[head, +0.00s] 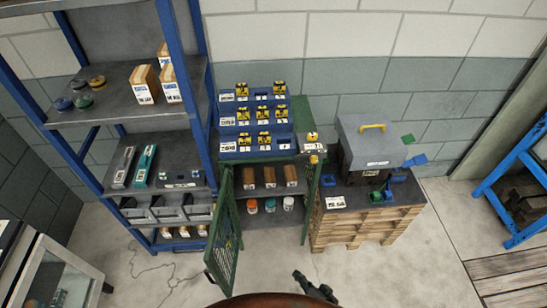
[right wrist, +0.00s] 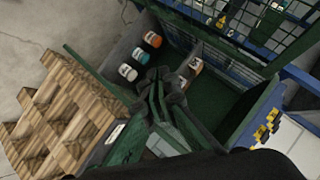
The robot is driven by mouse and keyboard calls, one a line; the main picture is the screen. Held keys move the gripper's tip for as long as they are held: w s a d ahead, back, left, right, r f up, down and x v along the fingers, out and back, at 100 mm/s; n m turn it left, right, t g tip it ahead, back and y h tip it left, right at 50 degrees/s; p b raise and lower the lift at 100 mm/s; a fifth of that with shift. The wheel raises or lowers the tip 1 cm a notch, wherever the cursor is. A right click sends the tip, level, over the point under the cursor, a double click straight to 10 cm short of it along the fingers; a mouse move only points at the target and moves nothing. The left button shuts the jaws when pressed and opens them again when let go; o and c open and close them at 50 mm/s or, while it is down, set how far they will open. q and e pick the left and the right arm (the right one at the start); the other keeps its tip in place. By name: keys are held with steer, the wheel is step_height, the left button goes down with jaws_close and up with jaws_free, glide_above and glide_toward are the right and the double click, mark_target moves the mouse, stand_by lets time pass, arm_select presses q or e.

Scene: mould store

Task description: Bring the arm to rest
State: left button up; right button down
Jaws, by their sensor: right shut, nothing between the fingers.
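My right gripper (head: 314,285) is at the bottom of the head view, over the bare floor in front of the green cabinet (head: 309,205). Its dark fingers (right wrist: 158,80) are together in the right wrist view, with nothing between them. In that view the open cabinet lies beyond the fingers, with several jars (right wrist: 127,72) inside. The right arm behind the gripper is mostly out of the head view. My left gripper is not in view.
The cabinet's mesh door (head: 222,240) stands open toward me, left of the gripper. A wooden pallet stack (head: 360,228) bears a grey box (head: 375,145) at right. A blue-framed shelf (head: 115,110) stands at left. The concrete floor (head: 400,270) at front right is clear.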

steer(key=s+d+r+n+g+h, duration=0.15)
steer(key=s+d, duration=0.25)
steer(key=d, duration=0.5)
steer(key=s+d+r+n+g+h, duration=0.1)
steer(key=s+d+g+h, duration=0.2)
steer(key=s+d, duration=0.35)
steer(key=s+d+r+n+g+h, duration=0.1)
steer(key=s+d+n+g+h, duration=0.15)
steer(key=d, duration=0.85)
step_height(320, 180, down, 29)
steer(key=s+a+y, duration=0.1)
steer(key=s+a, duration=0.1)
steer(key=s, duration=0.1)
steer(key=s+f+g, duration=0.2)
steer(key=s+f, duration=1.5)
steer(key=s, duration=0.2)
steer(key=shift+f, duration=0.25)
steer(key=shift+s, duration=0.15)
